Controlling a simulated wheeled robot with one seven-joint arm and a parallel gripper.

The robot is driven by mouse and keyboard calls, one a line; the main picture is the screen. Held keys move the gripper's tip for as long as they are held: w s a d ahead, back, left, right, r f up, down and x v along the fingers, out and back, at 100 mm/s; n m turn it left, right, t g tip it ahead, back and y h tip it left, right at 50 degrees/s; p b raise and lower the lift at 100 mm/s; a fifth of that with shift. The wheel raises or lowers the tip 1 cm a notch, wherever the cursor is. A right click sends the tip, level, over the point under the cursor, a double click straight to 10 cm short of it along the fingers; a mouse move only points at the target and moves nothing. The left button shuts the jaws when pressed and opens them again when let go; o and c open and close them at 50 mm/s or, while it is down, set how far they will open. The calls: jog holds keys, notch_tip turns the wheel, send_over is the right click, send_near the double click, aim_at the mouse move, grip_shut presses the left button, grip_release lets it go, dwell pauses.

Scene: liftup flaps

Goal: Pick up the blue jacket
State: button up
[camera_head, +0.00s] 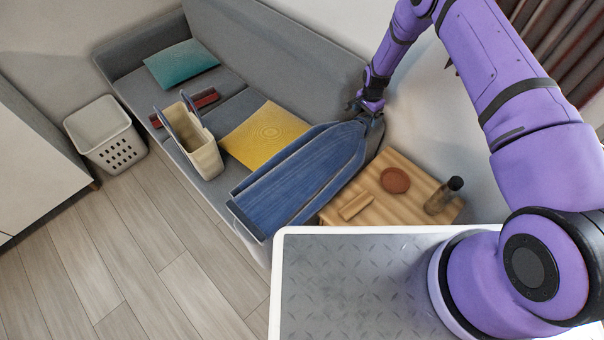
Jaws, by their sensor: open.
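The blue jacket (292,183) is spread long and flat over the right end of the grey sofa, with its near end reaching the sofa's front edge. My gripper (368,110) is at the jacket's far upper right end, close to its dark edge. The jaws are open. I cannot tell whether the fingers touch the cloth or whether any cloth lies between them.
The grey sofa (245,45) holds a teal cushion (181,64), a yellow cushion (264,136), a beige open box (199,154) and a red item (205,98). A wooden table (418,207) with a bottle (444,195) stands right. A white basket (105,133) stands left; floor in front is clear.

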aim_at(364, 120)
jog(key=shift+w+f, duration=0.15)
jog(key=shift+f, duration=1.3)
jog(key=shift+w+f, duration=0.1)
jog(key=shift+f, duration=1.3)
jog(key=c, duration=1.3)
